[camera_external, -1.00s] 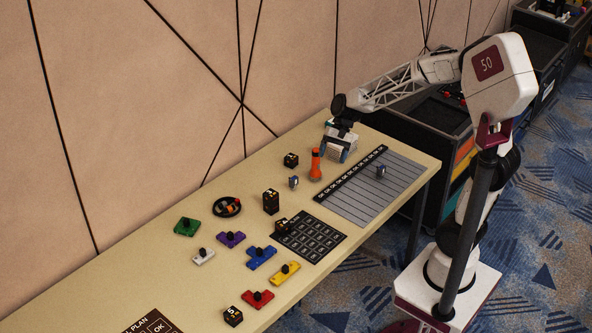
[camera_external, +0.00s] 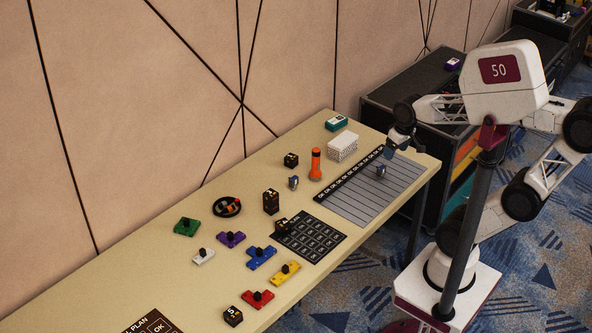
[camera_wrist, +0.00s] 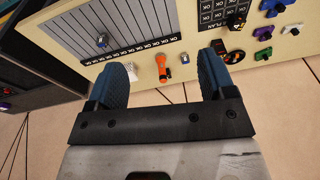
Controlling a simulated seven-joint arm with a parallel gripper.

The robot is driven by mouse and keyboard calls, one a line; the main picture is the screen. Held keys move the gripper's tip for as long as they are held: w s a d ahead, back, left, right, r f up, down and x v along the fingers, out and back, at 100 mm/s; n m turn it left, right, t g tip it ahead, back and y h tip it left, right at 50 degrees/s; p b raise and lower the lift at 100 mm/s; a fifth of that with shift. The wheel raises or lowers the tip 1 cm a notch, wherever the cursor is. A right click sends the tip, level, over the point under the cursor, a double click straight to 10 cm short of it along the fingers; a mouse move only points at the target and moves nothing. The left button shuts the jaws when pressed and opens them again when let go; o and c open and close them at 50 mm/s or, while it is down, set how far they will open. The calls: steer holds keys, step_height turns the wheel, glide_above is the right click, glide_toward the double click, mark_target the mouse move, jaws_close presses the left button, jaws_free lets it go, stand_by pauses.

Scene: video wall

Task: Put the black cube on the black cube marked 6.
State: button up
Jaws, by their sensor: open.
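Several black cubes with marks stand on the beige table. One small black cube (camera_external: 291,160) is near the wall side, left of the orange flashlight. A tall black block (camera_external: 271,202), which looks like two stacked cubes, stands upright nearer the middle. Another black cube (camera_external: 282,227) sits on the left corner of the black grid mat. A cube marked 5 (camera_external: 233,316) is at the front edge. I cannot make out a 6 on any of them. My gripper (camera_external: 402,148) is open and empty above the table's right end, far from the cubes; its blue fingers (camera_wrist: 162,64) are spread in the wrist view.
The orange flashlight (camera_external: 316,165) stands upright, with a white box (camera_external: 343,147) and a teal box (camera_external: 336,123) behind it. A grey lined board (camera_external: 350,198) lies below my gripper's side. Coloured knobbed pieces (camera_external: 261,257) and a round black dish (camera_external: 227,207) occupy the left.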

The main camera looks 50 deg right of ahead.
steer(key=shift+s+d+r+n+h, duration=0.1)
steer(key=shift+s+d+n+h, duration=0.15)
steer(key=shift+s, duration=0.25)
steer(key=shift+s+d+n+h, duration=0.15)
steer(key=shift+s+d, duration=0.05)
steer(key=shift+s, duration=0.3)
